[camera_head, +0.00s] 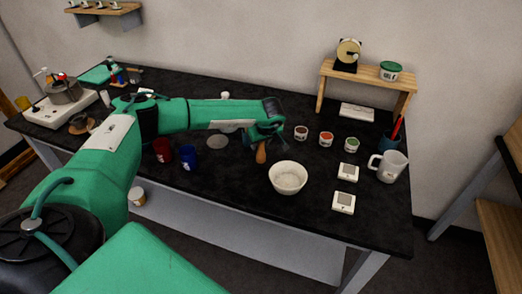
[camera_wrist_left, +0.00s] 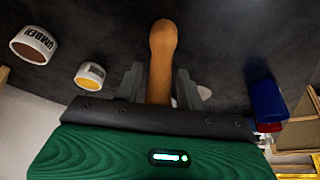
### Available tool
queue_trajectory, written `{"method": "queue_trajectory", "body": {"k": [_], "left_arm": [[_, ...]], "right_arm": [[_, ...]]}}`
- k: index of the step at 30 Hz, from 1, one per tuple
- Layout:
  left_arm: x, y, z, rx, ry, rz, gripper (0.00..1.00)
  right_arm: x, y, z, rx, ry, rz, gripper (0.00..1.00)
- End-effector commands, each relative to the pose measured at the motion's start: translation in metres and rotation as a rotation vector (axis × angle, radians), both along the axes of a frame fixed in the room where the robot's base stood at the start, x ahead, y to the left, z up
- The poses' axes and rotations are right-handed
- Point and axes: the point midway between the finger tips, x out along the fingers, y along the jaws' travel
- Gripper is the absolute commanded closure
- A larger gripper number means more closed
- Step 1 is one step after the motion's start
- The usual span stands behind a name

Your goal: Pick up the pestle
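The pestle (camera_head: 261,154) is a wooden, orange-brown rod with a rounded end. In the head view it shows below my left gripper (camera_head: 268,136), left of the white bowl (camera_head: 288,190). In the left wrist view the pestle (camera_wrist_left: 162,50) runs between the two grey fingers of my left gripper (camera_wrist_left: 159,84). The pestle's other end is hidden behind the gripper body. Whether it touches the table cannot be told. My right gripper is not in view.
Several small jars (camera_head: 326,138) stand behind the bowl. White square devices (camera_head: 348,172), a white jug (camera_head: 389,166) and a low wooden shelf (camera_head: 362,72) are at the right. Blue (camera_head: 188,158) and red (camera_head: 163,150) cups stand under my left arm.

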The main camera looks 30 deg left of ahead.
Motion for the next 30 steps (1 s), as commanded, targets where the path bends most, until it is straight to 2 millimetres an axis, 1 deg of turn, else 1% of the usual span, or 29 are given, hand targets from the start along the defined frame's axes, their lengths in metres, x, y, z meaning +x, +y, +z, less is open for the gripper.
{"method": "queue_trajectory", "body": {"k": [1,5,14,19,23,26,30], "left_arm": [[0.0,0.0,0.0,0.0,0.0,0.0,0.71],[0.0,0.0,0.0,0.0,0.0,0.0,0.97],[0.0,0.0,0.002,-0.001,-0.001,0.001,0.97],[0.001,0.0,0.012,0.0,-0.002,0.001,0.97],[0.001,0.0,0.032,-0.001,-0.004,0.0,0.97],[0.001,0.0,0.056,0.0,-0.006,0.0,0.97],[0.001,0.0,0.097,-0.001,-0.007,0.0,0.97]], "right_arm": [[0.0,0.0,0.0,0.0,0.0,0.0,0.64],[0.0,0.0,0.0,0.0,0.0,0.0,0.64],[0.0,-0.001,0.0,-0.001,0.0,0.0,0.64],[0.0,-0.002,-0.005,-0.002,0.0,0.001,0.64],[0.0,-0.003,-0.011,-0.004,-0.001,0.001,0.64],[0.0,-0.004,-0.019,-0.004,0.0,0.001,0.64],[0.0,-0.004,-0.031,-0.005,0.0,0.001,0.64]]}}
